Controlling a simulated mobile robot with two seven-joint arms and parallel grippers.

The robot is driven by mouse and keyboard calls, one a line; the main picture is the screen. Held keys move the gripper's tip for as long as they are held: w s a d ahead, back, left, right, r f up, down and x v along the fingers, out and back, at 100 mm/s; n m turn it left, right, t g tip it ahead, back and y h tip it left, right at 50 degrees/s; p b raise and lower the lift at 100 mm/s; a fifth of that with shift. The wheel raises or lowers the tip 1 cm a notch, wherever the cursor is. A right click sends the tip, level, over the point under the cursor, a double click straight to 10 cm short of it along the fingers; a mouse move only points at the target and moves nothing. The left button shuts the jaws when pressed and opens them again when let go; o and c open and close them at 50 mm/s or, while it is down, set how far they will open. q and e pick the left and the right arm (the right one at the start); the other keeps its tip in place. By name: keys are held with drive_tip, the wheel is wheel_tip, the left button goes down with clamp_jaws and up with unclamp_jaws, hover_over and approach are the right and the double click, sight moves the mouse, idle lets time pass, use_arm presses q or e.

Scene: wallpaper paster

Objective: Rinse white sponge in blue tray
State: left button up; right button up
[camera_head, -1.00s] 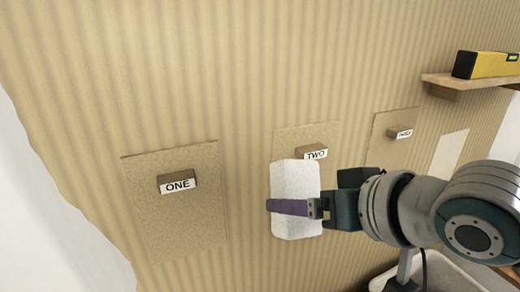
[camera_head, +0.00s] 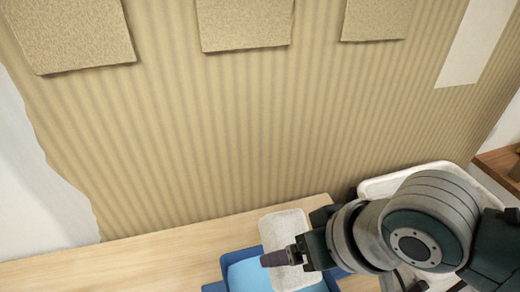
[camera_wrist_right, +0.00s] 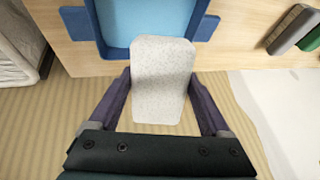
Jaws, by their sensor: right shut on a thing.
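My right gripper (camera_wrist_right: 160,108) is shut on the white sponge (camera_wrist_right: 162,75), with a purple finger on each side of it. In the head view the sponge (camera_head: 284,233) is held upright by the right gripper (camera_head: 287,256) at the bottom of the picture. The blue tray (camera_head: 227,258) stands on the wooden table behind and below the sponge, partly hidden by it. In the wrist view the blue tray (camera_wrist_right: 200,27) is at the top, and the sponge's far end overlaps its near edge. I cannot tell whether they touch. My left gripper is not in view.
The wooden table (camera_head: 130,259) runs along the ribbed wall (camera_head: 250,130). A white bin (camera_head: 440,168) stands at the right behind my arm. In the wrist view, grey and green blocks (camera_wrist_right: 291,29) lie on the table at the upper right. The table left of the tray is clear.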

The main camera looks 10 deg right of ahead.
drive_tip(key=shift+s+f, duration=0.1)
drive_tip(key=shift+f, duration=0.25)
drive_tip(key=shift+a+f+b, duration=0.1)
drive_tip(key=shift+f+b, duration=0.6)
drive_tip(key=shift+b, duration=0.25)
drive_tip(key=shift+f+b, duration=3.25)
drive_tip(key=shift+f, duration=0.45)
drive_tip(key=shift+f, duration=0.15)
drive_tip(key=shift+f, duration=1.4)
